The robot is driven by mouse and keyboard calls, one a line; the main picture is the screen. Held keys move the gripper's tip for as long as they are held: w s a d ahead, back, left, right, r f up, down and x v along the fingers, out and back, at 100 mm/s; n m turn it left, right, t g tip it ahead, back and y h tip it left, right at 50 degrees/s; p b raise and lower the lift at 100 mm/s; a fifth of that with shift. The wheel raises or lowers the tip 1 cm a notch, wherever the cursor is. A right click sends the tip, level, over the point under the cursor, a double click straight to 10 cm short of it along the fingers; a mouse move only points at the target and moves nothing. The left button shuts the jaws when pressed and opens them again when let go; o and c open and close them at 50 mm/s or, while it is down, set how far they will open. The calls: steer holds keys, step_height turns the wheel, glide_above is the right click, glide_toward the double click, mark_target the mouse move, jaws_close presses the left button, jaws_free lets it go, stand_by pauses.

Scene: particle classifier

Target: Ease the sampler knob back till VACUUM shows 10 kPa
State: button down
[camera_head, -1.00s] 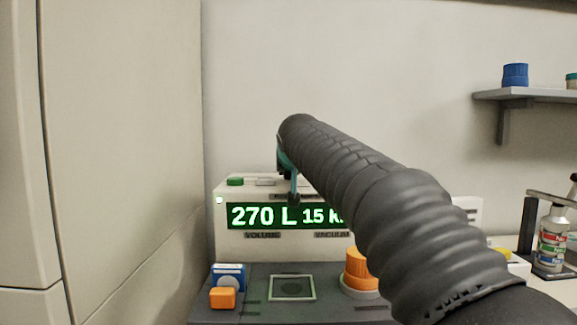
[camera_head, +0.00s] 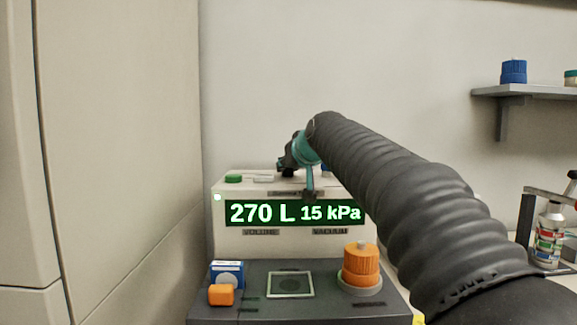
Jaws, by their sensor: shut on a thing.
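The sampler (camera_head: 230,238) is a pale box on the bench with a green display (camera_head: 293,213). The display reads 270 L and, over the VACUUM label, 15 kPa. A dark knob (camera_head: 287,173) is on the sampler's top, mostly hidden by my gripper (camera_head: 290,163). My gripper is small and partly covered in the head view. It is shut at this knob, its teal and dark parts just above the box and in front of its upper edge. How far the knob is turned cannot be seen.
In front stands a dark grey unit (camera_head: 265,312) with an orange knob (camera_head: 360,268), a framed square (camera_head: 290,284), a blue-white box (camera_head: 228,272) and an orange block (camera_head: 221,295). A tall pale cabinet (camera_head: 110,150) closes the left. Bottles (camera_head: 548,235) stand right, below a shelf (camera_head: 520,91).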

steer(key=c, duration=0.9)
jaws_free()
steer(key=v, duration=1.2)
